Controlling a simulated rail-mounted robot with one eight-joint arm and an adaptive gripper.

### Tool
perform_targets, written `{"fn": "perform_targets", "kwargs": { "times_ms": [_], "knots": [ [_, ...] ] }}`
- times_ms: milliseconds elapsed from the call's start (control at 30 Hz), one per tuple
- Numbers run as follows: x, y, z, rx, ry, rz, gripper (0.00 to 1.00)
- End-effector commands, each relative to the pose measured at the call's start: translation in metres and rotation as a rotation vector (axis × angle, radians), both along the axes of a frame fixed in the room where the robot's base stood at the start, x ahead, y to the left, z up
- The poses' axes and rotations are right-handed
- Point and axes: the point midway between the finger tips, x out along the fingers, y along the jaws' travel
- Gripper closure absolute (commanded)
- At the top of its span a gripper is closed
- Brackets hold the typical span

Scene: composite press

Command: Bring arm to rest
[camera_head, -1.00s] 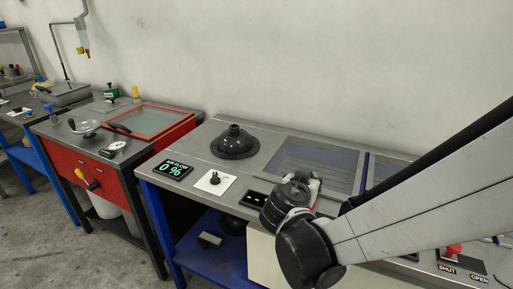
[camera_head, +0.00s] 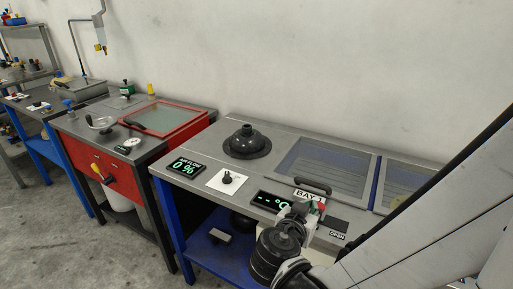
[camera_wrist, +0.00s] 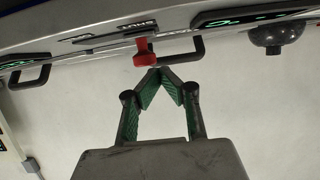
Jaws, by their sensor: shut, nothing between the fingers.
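My arm comes in from the lower right of the head view. My gripper (camera_head: 300,210) is over the front edge of the grey bench, by the BAY 1 label, and is partly hidden by my wrist. In the wrist view the two green-padded fingers of my gripper (camera_wrist: 160,73) meet at their tips with nothing between them. A red knob (camera_wrist: 147,52) shows just beyond the fingertips; I cannot tell whether they touch it.
A glazed lid (camera_head: 325,165) with a black handle (camera_head: 312,187) is on the bench. A black dome (camera_head: 247,142) and a 0 % air flow display (camera_head: 186,167) are to its left. A red workstation (camera_head: 107,171) stands further left.

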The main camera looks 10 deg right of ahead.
Motion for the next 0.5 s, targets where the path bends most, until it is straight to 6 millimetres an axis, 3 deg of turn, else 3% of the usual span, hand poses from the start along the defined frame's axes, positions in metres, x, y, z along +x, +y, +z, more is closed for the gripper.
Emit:
{"fn": "perform_targets", "kwargs": {
  "times_ms": [500],
  "knots": [
    [-0.014, 0.000, 0.015, 0.065, 0.295, 0.122, 1.00]
  ]
}}
